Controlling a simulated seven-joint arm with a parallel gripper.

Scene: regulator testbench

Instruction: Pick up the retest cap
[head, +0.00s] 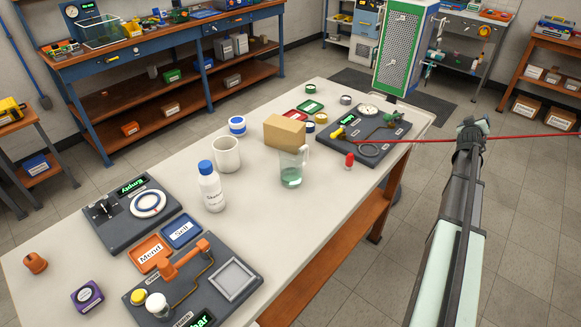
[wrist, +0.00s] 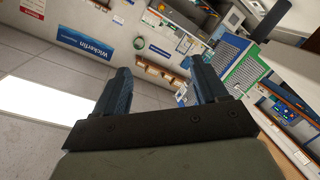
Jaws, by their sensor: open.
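I cannot tell for certain which thing is the retest cap. Small cap-like things on the white table (head: 330,222) include an orange piece (head: 35,262) at the near left corner, and a small red-topped piece (head: 349,160) beside the far dark board (head: 365,135). A yellow knob (head: 338,132) is on that board. My gripper (head: 472,128) is raised to the right of the table, apart from everything on it. In the wrist view its two dark fingers (wrist: 160,75) stand wide apart with nothing between them. The wrist view points at walls and shelves, and the table's items are not seen.
A beaker (head: 291,172), tan block (head: 284,131), white mug (head: 226,154) and white bottle (head: 211,188) stand mid-table. Two dark panels (head: 95,238) (head: 215,300) fill the near end. A thin red line (head: 490,137) crosses near my gripper. A green cabinet (head: 402,45) stands behind.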

